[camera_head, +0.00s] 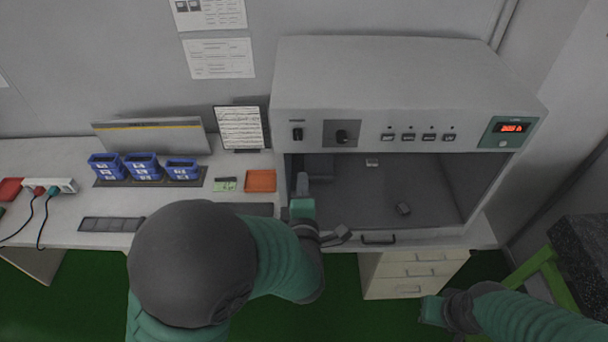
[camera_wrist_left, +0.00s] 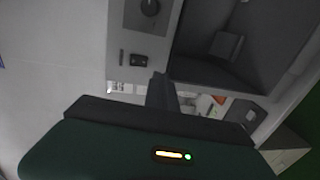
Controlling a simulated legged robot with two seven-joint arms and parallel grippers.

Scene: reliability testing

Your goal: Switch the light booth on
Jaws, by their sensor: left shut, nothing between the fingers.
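The light booth (camera_head: 400,75) is a grey box standing on the bench, with an open, dim chamber. Its front panel has a dark rocker switch (camera_head: 297,133) at the left, a black knob (camera_head: 342,135), several small buttons (camera_head: 408,136) and a lit red display (camera_head: 511,128). My left gripper (camera_head: 303,182) is shut and empty, just below the switch and in front of the chamber's left side. In the left wrist view, the switch (camera_wrist_left: 139,60) and knob (camera_wrist_left: 149,8) lie beyond the shut fingers (camera_wrist_left: 161,88), apart from them. My right gripper (camera_head: 432,310) is low at the right; its fingers are unclear.
Blue bins (camera_head: 142,167), an orange tray (camera_head: 261,181) and a power strip (camera_head: 62,185) are on the bench at left. Drawers (camera_head: 415,272) are below. A green-framed stand (camera_head: 545,270) is at right.

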